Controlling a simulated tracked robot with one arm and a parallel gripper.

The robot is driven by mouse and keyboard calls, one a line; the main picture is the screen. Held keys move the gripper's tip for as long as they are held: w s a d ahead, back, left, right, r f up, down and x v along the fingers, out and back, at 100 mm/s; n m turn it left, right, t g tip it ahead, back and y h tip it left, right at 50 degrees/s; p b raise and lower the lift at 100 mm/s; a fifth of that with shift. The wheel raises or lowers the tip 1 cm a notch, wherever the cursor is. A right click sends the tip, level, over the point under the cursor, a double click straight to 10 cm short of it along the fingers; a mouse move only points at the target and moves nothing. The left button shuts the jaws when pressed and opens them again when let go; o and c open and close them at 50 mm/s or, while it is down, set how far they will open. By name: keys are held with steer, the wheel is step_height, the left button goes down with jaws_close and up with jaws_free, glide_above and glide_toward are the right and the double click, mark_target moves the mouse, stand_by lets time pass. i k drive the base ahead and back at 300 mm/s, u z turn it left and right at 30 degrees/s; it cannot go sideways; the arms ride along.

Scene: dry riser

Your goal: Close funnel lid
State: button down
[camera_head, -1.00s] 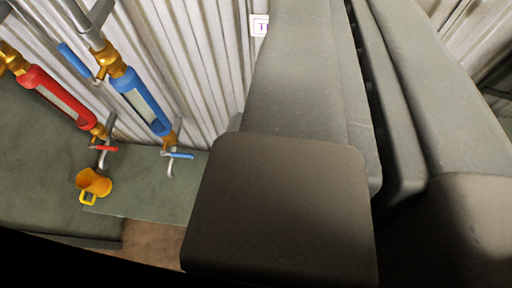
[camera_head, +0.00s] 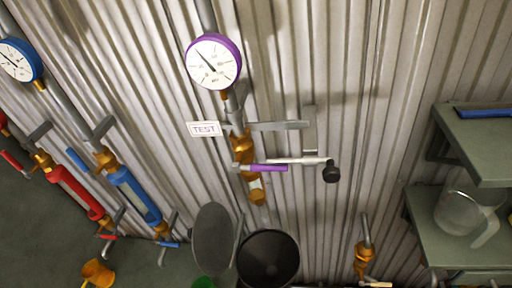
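The funnel (camera_head: 268,260) is a black round bowl at the bottom centre of the head camera view, with its open mouth facing up. Its lid (camera_head: 212,240) is a dark grey disc standing raised at the left side of the mouth. The lid is open, and a thin grey piece shows between lid and bowl. The lower part of the funnel is cut off by the picture's edge. My gripper is not visible in this view.
A purple valve lever (camera_head: 268,168) and pipe with a purple gauge (camera_head: 214,62) hang above the funnel. Blue (camera_head: 135,196) and red (camera_head: 78,193) cylinders are left, an orange jug (camera_head: 98,272) below. Shelves (camera_head: 462,225) with a clear jug stand right.

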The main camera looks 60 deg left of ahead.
mark_target(212, 235)
steer(key=z, duration=0.6)
steer(key=k, duration=2.85)
steer(key=u, duration=1)
steer(key=i, duration=1)
